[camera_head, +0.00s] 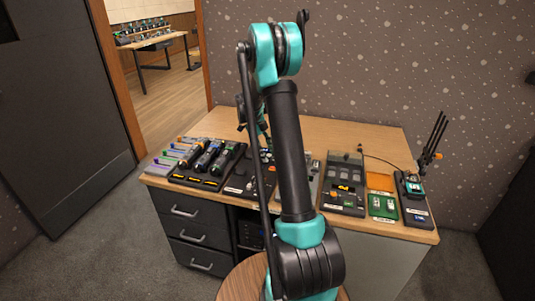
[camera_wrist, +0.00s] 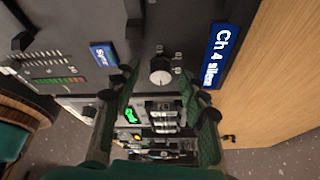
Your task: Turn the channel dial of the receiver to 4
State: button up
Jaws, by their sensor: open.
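In the wrist view a round, pale-topped dial (camera_wrist: 160,71) stands on a dark grey panel (camera_wrist: 140,22). A blue display (camera_wrist: 220,57) to its right appears to read "Ch 4 silent". The fingers of my gripper (camera_wrist: 157,84) are open, one on each side of the dial in the picture. I cannot tell whether either finger touches it. The dial's pointer is too small to read. In the head view my arm covers the middle of the desk and mostly hides my gripper.
The wooden desk (camera_head: 330,128) holds several devices along its front edge. A black unit with antennas (camera_head: 414,196) stands at the right end, beside an orange-and-green box (camera_head: 382,207). The desk's back is mostly clear.

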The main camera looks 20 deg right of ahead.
jog(key=v, duration=1.2)
jog(key=s+a+f+n+t+y, duration=0.1)
jog(key=s+a+f+n+t, duration=0.1)
jog(key=s+n, duration=0.7)
jog(key=s+a+f+n+t+y, duration=0.1)
jog(key=s+a+f+n+t, duration=0.1)
jog(key=s+n, duration=0.7)
jog(key=s+a+f+n+t+y, duration=0.1)
jog(key=s+a+f+n+t, duration=0.2)
jog(key=s+n, duration=0.7)
jog(key=s+f, duration=0.2)
jog(key=s, duration=0.4)
jog(key=shift+a, duration=0.3)
